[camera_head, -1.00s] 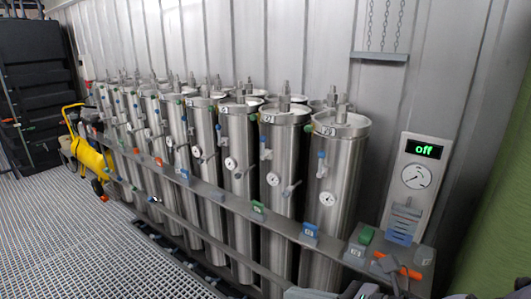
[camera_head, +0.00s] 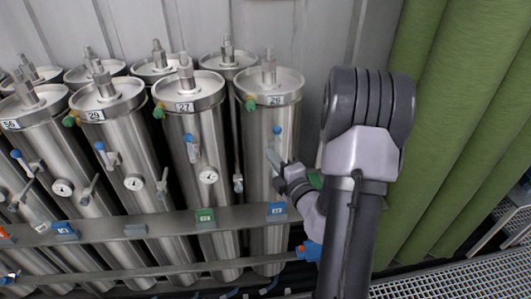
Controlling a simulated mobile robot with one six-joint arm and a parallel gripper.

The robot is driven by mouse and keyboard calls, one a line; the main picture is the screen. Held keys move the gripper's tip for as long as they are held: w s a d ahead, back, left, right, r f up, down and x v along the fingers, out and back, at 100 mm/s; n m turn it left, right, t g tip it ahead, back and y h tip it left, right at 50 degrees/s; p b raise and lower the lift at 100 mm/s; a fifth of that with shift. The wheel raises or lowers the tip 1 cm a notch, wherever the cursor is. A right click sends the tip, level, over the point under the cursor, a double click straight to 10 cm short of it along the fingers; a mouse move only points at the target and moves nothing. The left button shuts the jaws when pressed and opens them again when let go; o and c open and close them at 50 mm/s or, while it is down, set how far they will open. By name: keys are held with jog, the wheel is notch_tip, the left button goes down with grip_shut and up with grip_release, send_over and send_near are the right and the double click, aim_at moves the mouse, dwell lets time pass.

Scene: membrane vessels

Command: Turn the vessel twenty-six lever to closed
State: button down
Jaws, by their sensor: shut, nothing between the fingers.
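Vessel twenty-six (camera_head: 262,200) is the steel cylinder at the right end of the row, with a white "26" label (camera_head: 277,100) under its lid. A small blue-tipped fitting (camera_head: 277,130) shows on its upper front. My gripper (camera_head: 275,158) is in front of the vessel's upper right side, reaching in from the right. It looks shut, with its tips at or very near the vessel front just below the blue-tipped fitting. My gripper and wrist cover part of the vessel front, so I cannot make out the lever's position or whether the tips touch it.
Vessel 27 (camera_head: 203,150) and vessel 29 (camera_head: 125,150) stand close on the left. A grey rail (camera_head: 165,224) with coloured tags, including a blue one (camera_head: 277,209), crosses the vessels. A green rolled wall (camera_head: 440,110) is right of my arm. Grating floor (camera_head: 440,284) lies at lower right.

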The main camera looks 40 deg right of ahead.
aim_at(277, 141)
jog(key=w+d+b, duration=0.1)
jog(key=w+d, duration=0.3)
jog(key=shift+w+d, duration=0.2)
jog(key=shift+w, duration=0.2)
